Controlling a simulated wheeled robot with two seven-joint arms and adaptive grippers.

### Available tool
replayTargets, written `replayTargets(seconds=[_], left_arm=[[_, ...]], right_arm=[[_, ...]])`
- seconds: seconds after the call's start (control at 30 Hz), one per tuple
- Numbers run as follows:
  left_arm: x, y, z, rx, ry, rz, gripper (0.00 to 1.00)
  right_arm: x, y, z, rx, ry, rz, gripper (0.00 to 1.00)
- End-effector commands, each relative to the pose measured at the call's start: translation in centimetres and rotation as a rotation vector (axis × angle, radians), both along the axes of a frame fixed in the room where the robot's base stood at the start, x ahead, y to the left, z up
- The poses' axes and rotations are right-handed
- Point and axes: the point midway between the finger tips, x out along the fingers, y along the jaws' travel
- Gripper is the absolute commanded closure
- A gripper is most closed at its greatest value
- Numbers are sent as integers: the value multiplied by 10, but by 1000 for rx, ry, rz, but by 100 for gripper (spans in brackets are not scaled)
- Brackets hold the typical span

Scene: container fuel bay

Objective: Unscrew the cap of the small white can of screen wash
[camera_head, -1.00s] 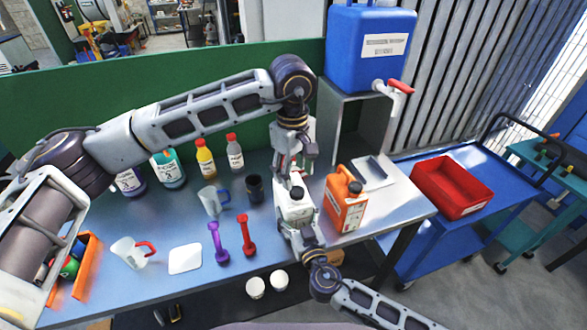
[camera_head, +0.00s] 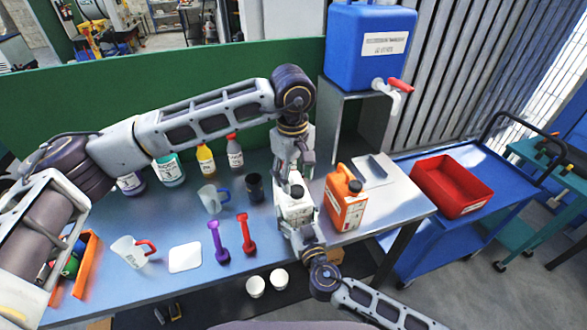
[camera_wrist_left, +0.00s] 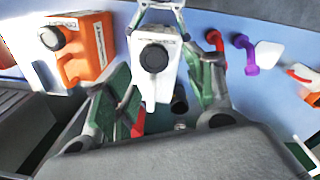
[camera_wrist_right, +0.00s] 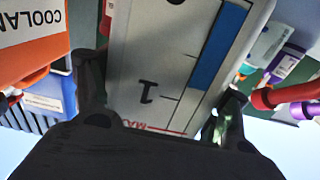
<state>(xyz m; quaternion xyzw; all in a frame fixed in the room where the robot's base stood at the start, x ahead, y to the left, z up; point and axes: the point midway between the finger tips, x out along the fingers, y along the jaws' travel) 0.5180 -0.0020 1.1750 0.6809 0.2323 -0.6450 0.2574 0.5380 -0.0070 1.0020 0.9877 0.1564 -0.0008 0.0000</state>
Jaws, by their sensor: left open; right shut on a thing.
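The small white can (camera_head: 293,212) stands upright near the front of the bench, its black cap (camera_head: 296,192) on top. In the left wrist view, the can (camera_wrist_left: 163,84) and its round black cap (camera_wrist_left: 153,58) lie ahead between the fingers. My left gripper (camera_head: 290,172) points down just above the cap, open, its fingers apart from the cap as far as I can see. My right gripper (camera_wrist_right: 162,95) is shut on the can's body from the front; printed scale marks and a blue stripe show on the can (camera_wrist_right: 150,50).
An orange coolant can (camera_head: 344,203) stands close to the right. Red (camera_head: 246,235) and purple (camera_head: 219,243) tools, a blue-handled jug (camera_head: 210,200) and a dark cup (camera_head: 254,187) are to the left. A blue tank (camera_head: 368,50) sits on a stand behind.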

Motion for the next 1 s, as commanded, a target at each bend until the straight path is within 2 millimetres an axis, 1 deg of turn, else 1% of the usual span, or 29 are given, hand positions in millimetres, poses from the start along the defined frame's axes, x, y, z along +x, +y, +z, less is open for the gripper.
replayTargets(seconds=[0.03, 0.3, 0.5, 0.7, 0.93, 0.97, 1.0], left_arm=[[0, 0, -6, 1, 2, 0, 46], [2, -1, -37, -1, 2, 0, 46], [3, -1, -52, -1, 1, 1, 46], [3, -1, -58, -1, 0, 1, 46], [4, -1, -58, -1, 0, 1, 46], [4, -1, -58, -1, 0, 1, 49], [4, -1, -58, -1, 0, 1, 54]], right_arm=[[1, 0, 4, 2, -7, 0, 91], [1, 0, 4, 2, -7, 0, 91], [1, 0, 4, 2, -7, 0, 91], [1, 0, 4, 2, -7, 0, 91], [1, 0, 4, 2, -7, 0, 91], [1, 0, 4, 2, -7, 0, 91], [1, 0, 4, 2, -7, 0, 91]])
